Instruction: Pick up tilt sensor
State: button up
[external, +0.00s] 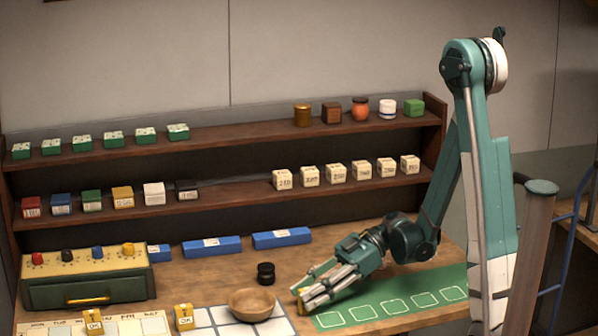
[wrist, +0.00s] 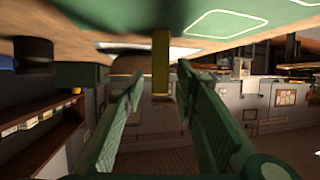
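A small yellow block (wrist: 161,62) stands between my fingertips in the wrist view, which shows the table upside down at the top. In the external view a bit of yellow (external: 299,298) shows at my fingertips, mostly hidden by them. It resembles the yellow "OK" blocks (external: 184,316) on the table, one of them further left (external: 94,321). No readable label confirms which thing is the tilt sensor. My gripper (external: 301,291) is low over the table at the green mat's left end. Its fingers are open (wrist: 162,78), one on each side of the block, with gaps visible.
A wooden bowl (external: 251,305) stands just left of my gripper, with a black jar (external: 265,273) behind it. The green mat (external: 390,303) with white outlines lies right. A green drawer box (external: 88,285) stands left. Shelves (external: 230,190) with small boxes line the back.

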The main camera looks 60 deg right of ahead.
dwell(0.4)
grip_shut()
jog(key=shift+r, duration=0.1)
jog(key=shift+r+p, duration=1.6)
jog(key=shift+r, duration=3.3)
